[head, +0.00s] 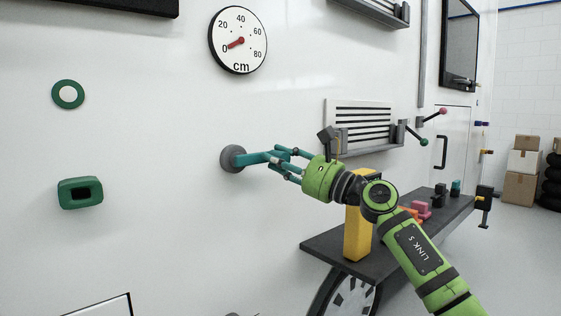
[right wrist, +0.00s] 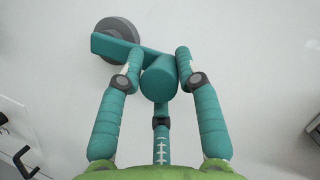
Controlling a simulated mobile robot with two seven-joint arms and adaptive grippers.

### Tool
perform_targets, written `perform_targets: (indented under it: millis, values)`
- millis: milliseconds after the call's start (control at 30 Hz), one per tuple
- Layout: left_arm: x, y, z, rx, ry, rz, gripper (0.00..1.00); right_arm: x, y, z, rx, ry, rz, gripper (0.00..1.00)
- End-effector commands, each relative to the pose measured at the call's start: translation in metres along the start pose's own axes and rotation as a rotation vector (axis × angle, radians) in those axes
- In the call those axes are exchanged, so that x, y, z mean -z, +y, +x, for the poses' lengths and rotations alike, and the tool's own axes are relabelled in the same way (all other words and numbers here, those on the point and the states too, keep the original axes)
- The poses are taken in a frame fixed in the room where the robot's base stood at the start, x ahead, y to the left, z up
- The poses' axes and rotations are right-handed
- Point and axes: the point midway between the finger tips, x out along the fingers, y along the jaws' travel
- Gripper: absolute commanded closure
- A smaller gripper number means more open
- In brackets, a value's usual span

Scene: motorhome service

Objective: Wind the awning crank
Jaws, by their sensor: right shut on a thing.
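The awning crank sits on the white wall, with a round grey hub (head: 232,158) and a teal crank arm (head: 254,159). In the right wrist view the crank arm (right wrist: 113,48) runs from the hub (right wrist: 121,28) towards the right and slightly down, to a teal round handle (right wrist: 158,80). My right gripper (head: 284,158) is shut on that handle, its fingers on both sides of it. The round cm gauge (head: 238,40) above has its red needle at about 0. My left gripper is not in view.
A dark shelf (head: 322,246) with a yellow block (head: 357,232) and small coloured items lies below my right arm. A vent grille (head: 362,119) is behind the gripper. A green socket (head: 80,193) and green ring (head: 68,94) are at left. The wall around the crank is clear.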

Motion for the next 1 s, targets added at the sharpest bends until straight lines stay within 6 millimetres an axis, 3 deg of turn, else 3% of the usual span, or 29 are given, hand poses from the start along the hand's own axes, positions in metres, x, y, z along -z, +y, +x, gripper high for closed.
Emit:
perform_targets:
  millis: [33, 67, 667, 867, 1000]
  values:
    - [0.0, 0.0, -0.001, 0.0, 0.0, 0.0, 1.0, -0.008, -0.011, 0.0, 0.023, -0.011, -0.006, 0.54]
    - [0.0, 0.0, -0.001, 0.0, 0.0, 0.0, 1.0, -0.008, -0.011, 0.0, 0.024, -0.011, -0.006, 0.48]
    - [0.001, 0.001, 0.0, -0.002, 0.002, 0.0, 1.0, -0.003, -0.006, -0.005, 0.015, -0.004, -0.001, 0.48]
    - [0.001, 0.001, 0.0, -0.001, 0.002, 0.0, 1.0, -0.002, -0.005, -0.033, 0.014, -0.002, -0.004, 0.48]
    - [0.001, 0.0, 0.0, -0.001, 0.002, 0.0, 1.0, -0.002, -0.005, -0.065, 0.014, -0.001, -0.005, 0.48]
